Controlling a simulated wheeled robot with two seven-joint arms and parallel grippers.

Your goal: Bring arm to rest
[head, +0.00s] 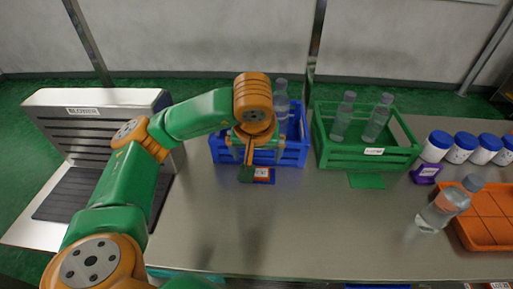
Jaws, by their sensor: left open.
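My left arm reaches in from the lower left across the table. Its gripper (256,148) is over the front part of the blue crate (222,153), with its jaws apart, and I see nothing held in it. The wrist hides part of the crate's inside. A clear bottle (282,98) stands upright in the blue crate, just right of the wrist. My right gripper is not in view.
Right of it, a green crate (345,158) holds two bottles. Farther right are several blue-lidded jars (461,149), an orange tray (488,228) and a tilted bottle (443,207) at its left edge. A grey slatted machine (95,130) stands left. The table's front middle is clear.

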